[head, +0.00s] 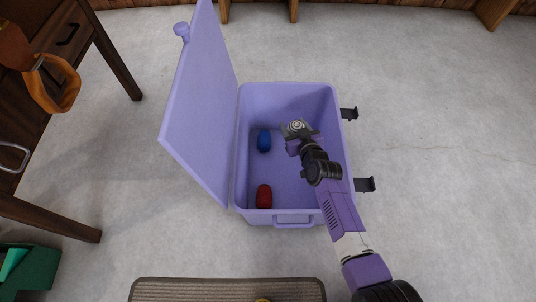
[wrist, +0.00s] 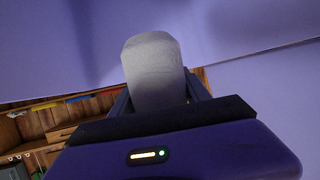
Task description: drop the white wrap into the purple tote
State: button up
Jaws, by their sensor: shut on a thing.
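The purple tote (head: 243,150) stands open on the floor, its lid (head: 205,105) tilted up on the left side. A blue wrap (head: 264,140) and a red wrap (head: 264,196) lie inside on its bottom, toward the left. My gripper (head: 292,147) is over the tote's inside, right of the blue wrap. In the wrist view the white wrap (wrist: 153,70), a pale grey-white rounded roll, is held between the fingers, with purple walls around it. In the head view my arm hides most or all of the white wrap.
Black latches (head: 365,184) stick out from the tote's right side. A dark wooden bench (head: 60,130) stands at the left, with a green bin (head: 35,270) below it. A brown mat (head: 225,290) lies in front. The floor at the right is clear.

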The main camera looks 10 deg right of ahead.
jog(key=shift+f, duration=0.2)
jog(key=o, duration=1.5)
jog(key=shift+p+v, duration=1.5)
jog(key=shift+v, duration=2.4)
